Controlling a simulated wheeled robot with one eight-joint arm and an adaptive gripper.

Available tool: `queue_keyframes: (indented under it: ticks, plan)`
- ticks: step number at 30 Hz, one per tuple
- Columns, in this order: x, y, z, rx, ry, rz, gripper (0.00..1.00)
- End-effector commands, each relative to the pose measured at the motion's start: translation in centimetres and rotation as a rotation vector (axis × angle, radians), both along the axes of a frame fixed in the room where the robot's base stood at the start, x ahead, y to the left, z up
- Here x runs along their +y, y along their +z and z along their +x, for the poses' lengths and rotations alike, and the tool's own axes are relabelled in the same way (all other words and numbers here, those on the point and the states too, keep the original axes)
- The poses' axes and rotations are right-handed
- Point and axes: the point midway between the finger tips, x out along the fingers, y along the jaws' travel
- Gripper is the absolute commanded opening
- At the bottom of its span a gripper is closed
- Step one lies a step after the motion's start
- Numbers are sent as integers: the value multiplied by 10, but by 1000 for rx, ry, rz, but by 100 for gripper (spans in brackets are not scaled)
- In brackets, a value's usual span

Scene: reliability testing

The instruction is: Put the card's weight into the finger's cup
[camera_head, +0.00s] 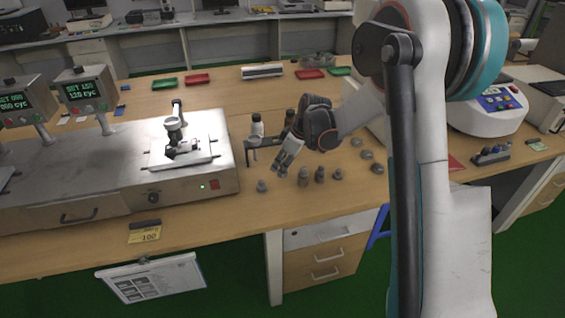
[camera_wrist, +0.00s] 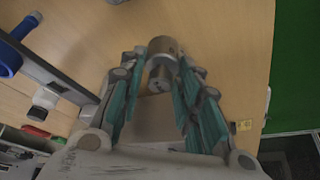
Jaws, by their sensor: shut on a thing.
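My gripper (camera_head: 281,168) is over the bench, just right of the tester. In the wrist view its green-padded fingers (camera_wrist: 164,70) are shut on a grey metal weight (camera_wrist: 163,47), seen nearly end-on. I cannot tell whether the weight is clear of the bench. In the head view the fingers mostly hide it. The card (camera_head: 145,235) is yellow, reads 100, and lies at the bench's front edge. The finger's cup (camera_head: 173,124) is a small metal cup on top of the tester's finger mechanism, over a bright plate, left of my gripper.
Several grey weights stand on the bench near my gripper, including a small one (camera_head: 262,187) and a taller one (camera_head: 303,176). A dark stand (camera_head: 262,143) with a bottle (camera_head: 257,127) is close behind it. The tester's housing (camera_head: 212,186) has a raised edge to the left.

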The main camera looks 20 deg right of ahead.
Motion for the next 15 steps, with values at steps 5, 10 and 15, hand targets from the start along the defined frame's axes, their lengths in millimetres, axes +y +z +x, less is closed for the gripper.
queue_keyframes:
  ticks: [5,10,15]
  plan:
    - [0,-11,0,0,0,0,0]
    - [0,-20,0,0,0,0,0]
    - [0,-30,0,0,0,0,0]
